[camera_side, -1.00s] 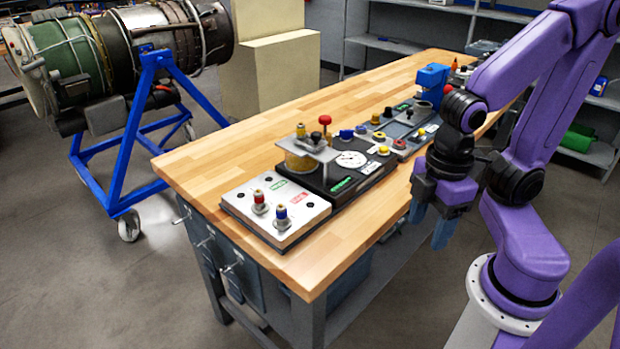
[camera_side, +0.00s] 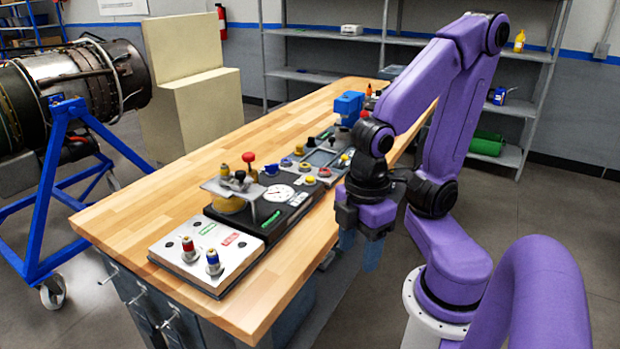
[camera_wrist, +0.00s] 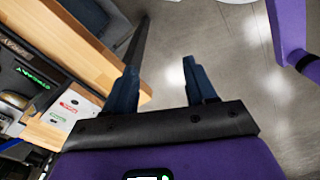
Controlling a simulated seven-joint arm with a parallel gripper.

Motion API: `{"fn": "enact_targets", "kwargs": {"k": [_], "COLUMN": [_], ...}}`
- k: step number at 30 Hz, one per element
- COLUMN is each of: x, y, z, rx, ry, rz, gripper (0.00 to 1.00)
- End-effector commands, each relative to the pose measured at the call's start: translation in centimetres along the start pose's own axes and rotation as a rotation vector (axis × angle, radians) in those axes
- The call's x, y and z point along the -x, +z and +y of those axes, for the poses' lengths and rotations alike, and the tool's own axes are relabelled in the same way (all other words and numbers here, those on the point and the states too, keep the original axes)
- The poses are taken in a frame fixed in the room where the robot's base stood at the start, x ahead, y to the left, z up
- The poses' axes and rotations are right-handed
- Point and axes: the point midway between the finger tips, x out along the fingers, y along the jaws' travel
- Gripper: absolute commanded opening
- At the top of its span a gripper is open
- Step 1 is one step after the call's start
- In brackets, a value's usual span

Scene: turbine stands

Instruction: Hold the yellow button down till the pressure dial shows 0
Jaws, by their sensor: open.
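The pressure dial (camera_side: 279,192) is a round white face on a black unit on the bench; its needle is too small to read. A yellow button (camera_side: 310,180) sits at the right corner of that unit, with other yellow knobs close by, so I cannot be sure which is the task's button. My gripper (camera_side: 360,247) hangs beside the bench's right edge, right of the dial and button, touching nothing. Its blue fingers point down, apart and empty. The wrist view shows the open fingers (camera_wrist: 160,72) above the floor; neither dial nor yellow button is clear there.
A wooden bench (camera_side: 130,215) carries a light plate (camera_side: 165,256) with red and blue fittings, and a clamp with a red knob (camera_side: 249,158) beside the dial. A blue device (camera_side: 349,106) stands farther back. The bench's left side is clear. An engine on a blue stand (camera_side: 45,215) is at left.

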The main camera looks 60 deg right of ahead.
Motion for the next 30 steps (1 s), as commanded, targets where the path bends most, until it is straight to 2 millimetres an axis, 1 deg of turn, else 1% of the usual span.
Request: {"fn": "enact_targets", "kwargs": {"k": [1, 2, 3, 4, 5, 30], "x": [0.00, 0.00, 0.00, 0.00, 0.00, 0.00], "y": [0.00, 0.00, 0.00, 0.00, 0.00, 0.00], "z": [0.00, 0.00, 0.00, 0.00, 0.00, 0.00], "rx": [0.000, 0.000, 0.000, 0.000, 0.000, 0.000], "ry": [0.000, 0.000, 0.000, 0.000, 0.000, 0.000], "rz": [0.000, 0.000, 0.000, 0.000, 0.000, 0.000], "gripper": [0.38, 0.29, 0.16, 0.06, 0.00, 0.00]}}
